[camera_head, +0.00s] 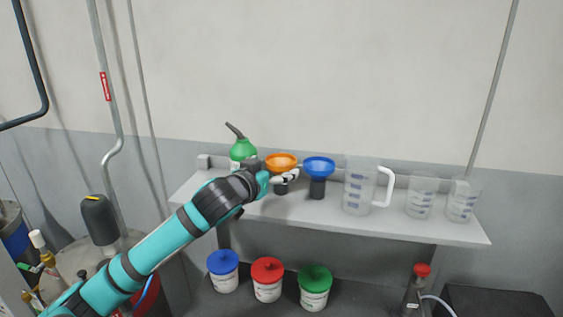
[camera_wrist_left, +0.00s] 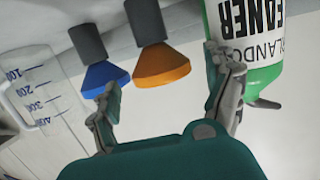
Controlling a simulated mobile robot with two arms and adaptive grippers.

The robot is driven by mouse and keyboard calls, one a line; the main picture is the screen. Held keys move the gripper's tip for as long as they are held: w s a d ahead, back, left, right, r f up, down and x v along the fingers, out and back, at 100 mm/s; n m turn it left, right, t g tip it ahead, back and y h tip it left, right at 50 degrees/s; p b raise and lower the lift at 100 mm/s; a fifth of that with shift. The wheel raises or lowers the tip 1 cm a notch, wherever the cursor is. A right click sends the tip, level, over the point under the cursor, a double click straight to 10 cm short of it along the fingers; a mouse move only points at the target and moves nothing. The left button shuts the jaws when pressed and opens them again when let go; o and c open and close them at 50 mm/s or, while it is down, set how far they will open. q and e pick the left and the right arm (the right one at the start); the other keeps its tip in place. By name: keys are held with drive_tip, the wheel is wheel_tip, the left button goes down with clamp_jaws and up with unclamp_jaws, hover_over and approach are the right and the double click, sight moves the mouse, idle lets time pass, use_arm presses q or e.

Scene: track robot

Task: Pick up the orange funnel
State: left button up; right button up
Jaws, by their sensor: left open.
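The orange funnel (camera_head: 281,160) stands upright on a dark holder on the shelf, between a green bottle and a blue funnel (camera_head: 319,167). My left gripper (camera_head: 284,181) is in front of it and hides part of its holder. In the left wrist view the orange funnel (camera_wrist_left: 161,66) shows upside down, beyond and between the spread fingers of the left gripper (camera_wrist_left: 165,100). The fingers look apart from the funnel, and nothing is between their tips. The blue funnel (camera_wrist_left: 104,77) is close to one finger there. My right gripper is not in view.
The green bottle (camera_head: 243,150) stands close on the left; it is near a finger in the wrist view (camera_wrist_left: 262,75). Clear measuring jugs (camera_head: 358,187) stand to the right on the shelf (camera_head: 325,218). Blue, red and green-lidded tubs (camera_head: 267,280) are below.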

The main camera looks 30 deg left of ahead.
sight(281, 163)
use_arm(q)
drive_tip(key=w+p, duration=0.2)
drive_tip(key=p, duration=0.1)
drive_tip(key=shift+w+r, duration=0.35)
drive_tip(key=shift+w, duration=0.05)
drive_tip(key=shift+w+a+f+p, duration=0.1)
drive_tip(key=shift+w+f+p, duration=0.1)
drive_tip(key=shift+w, duration=0.3)
drive_tip(key=shift+w+f+p, duration=0.15)
drive_tip(key=shift+w+f, duration=0.05)
drive_tip(key=shift+w, duration=0.25)
drive_tip(key=shift+w+f, duration=0.2)
drive_tip(key=shift+w, duration=0.05)
drive_tip(key=shift+s, duration=0.1)
drive_tip(key=c, duration=0.6)
drive_tip(key=shift+c, duration=0.4)
